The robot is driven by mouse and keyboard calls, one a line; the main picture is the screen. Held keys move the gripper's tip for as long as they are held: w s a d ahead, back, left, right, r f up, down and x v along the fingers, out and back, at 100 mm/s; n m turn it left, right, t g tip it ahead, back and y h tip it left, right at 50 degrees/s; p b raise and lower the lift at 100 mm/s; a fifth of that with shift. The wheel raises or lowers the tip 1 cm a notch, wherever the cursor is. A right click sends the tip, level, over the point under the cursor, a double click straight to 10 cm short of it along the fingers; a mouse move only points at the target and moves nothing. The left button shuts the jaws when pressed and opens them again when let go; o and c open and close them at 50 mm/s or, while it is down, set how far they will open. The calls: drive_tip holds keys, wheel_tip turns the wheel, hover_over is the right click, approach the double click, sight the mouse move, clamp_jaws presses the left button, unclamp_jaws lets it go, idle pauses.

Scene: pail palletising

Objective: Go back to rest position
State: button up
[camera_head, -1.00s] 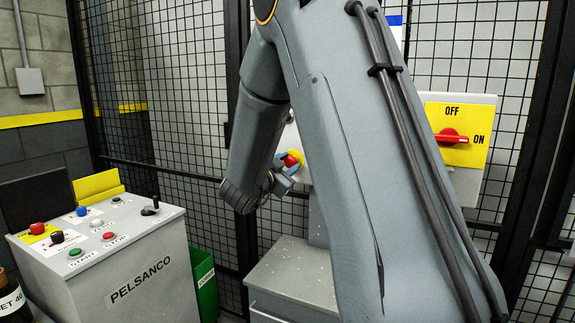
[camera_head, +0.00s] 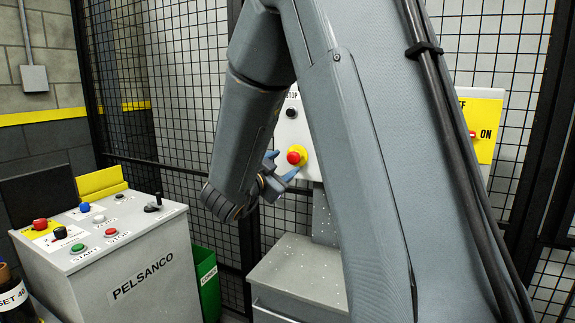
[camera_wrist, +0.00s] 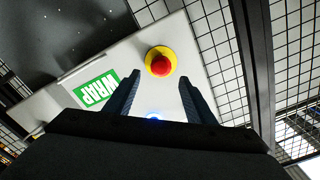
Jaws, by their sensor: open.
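My gripper (camera_head: 281,170) is open and empty, with its blue-grey fingertips in front of the grey control box (camera_head: 318,150) on the mesh fence. A red emergency button on a yellow base (camera_head: 297,155) sits on that box, just beyond the fingertips in the head view. In the wrist view my gripper (camera_wrist: 158,92) shows its two fingers spread. The red button (camera_wrist: 160,63) lies ahead of them, with a visible space between it and the fingertips. My arm covers much of the head view and hides part of the box.
A grey console (camera_head: 130,265) marked PELSANCO, with buttons and a joystick, stands at the left. A green bin (camera_head: 206,280) is beside it. A yellow OFF/ON switch panel (camera_head: 484,128) is partly hidden at the right. A black mesh fence (camera_head: 180,90) runs behind. A grey cabinet (camera_head: 295,270) stands below.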

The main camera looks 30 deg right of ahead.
drive_tip(key=shift+s+a, duration=0.35)
drive_tip(key=shift+a, duration=0.05)
drive_tip(key=shift+w+f, duration=0.1)
